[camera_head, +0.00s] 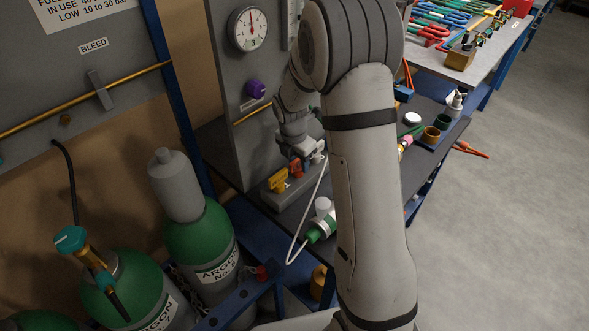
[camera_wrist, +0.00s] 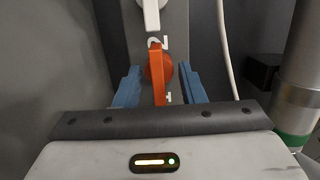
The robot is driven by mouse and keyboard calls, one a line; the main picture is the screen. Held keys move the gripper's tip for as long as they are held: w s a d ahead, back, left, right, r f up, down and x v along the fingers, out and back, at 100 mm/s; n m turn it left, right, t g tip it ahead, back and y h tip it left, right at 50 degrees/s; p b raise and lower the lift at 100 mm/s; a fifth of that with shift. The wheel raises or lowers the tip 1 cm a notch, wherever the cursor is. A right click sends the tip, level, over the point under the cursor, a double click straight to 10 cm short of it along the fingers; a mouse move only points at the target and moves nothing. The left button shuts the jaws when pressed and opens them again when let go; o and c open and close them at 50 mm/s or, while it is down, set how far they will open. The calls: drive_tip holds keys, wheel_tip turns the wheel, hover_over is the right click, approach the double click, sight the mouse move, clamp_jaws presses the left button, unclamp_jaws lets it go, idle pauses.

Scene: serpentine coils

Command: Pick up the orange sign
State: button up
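My gripper (camera_wrist: 158,85) is open, with one blue finger on each side of the sign and a gap showing on both sides. In the head view, the orange sign (camera_head: 297,168) is small and partly hidden beside my gripper (camera_head: 308,158), at the grey block below the gauge panel. The lower end of the sign is hidden by my gripper body in the wrist view.
A yellow piece (camera_head: 278,183) sits on the grey block left of the sign. A white part (camera_wrist: 151,15) is just beyond it. A white hose (camera_head: 303,236) hangs nearby. Green gas cylinders (camera_head: 200,245) stand lower left. A bench with tools (camera_head: 462,60) is at right.

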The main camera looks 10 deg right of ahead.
drive_tip(key=shift+c, duration=0.4)
clamp_jaws()
